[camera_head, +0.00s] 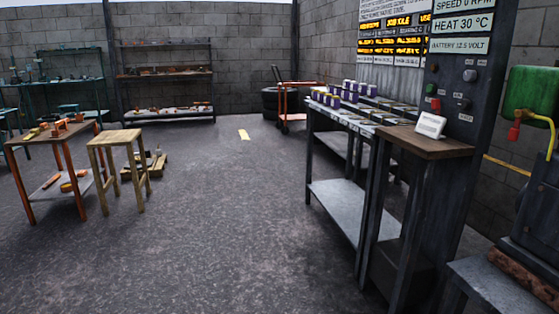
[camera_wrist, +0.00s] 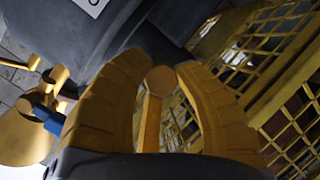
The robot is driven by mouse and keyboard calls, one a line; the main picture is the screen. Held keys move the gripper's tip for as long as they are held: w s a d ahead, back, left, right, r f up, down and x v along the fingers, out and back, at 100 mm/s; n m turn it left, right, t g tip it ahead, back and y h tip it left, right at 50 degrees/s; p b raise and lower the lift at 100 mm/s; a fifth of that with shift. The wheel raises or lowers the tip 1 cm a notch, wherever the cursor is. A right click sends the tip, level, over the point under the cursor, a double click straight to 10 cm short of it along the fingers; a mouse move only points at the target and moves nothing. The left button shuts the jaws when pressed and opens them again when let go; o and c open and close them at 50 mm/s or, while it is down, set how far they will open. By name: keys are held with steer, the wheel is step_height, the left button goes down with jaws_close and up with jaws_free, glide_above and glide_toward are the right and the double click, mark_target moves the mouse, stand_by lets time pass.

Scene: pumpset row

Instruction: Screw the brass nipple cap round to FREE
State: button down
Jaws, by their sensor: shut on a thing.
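In the wrist view my gripper (camera_wrist: 160,76) has its two yellow fingers closed in from left and right, tips at a small round brass cap (camera_wrist: 160,80). The cap's flat round face shows between the tips, and a narrow brass-coloured bar runs down from it between the fingers. I take this cap to be the nipple cap; no FREE mark can be read. A dark grey machine body (camera_wrist: 135,30) lies close behind the tips. Neither my gripper nor the cap shows in the head view.
A yellow mesh guard (camera_wrist: 265,80) stands close on the right in the wrist view. A brass fitting with a blue part (camera_wrist: 48,118) is at the left. In the head view, a dark bench (camera_head: 345,205) and a green tank (camera_head: 532,95) stand right; the middle floor is clear.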

steer(key=shift+s+a+f+b, duration=0.2)
steer(key=shift+a+f+b, duration=0.1)
steer(key=shift+a+f, duration=0.25)
steer(key=shift+a+r, duration=0.1)
steer(key=shift+a, duration=0.1)
steer(key=shift+a+r, duration=0.25)
steer(key=shift+a, duration=0.3)
steer(key=shift+a+r, duration=0.1)
steer(key=shift+a, duration=0.05)
stand_by(0.5)
steer(key=shift+a, duration=0.1)
steer(key=shift+s+a, duration=0.2)
steer(key=shift+a, duration=0.7)
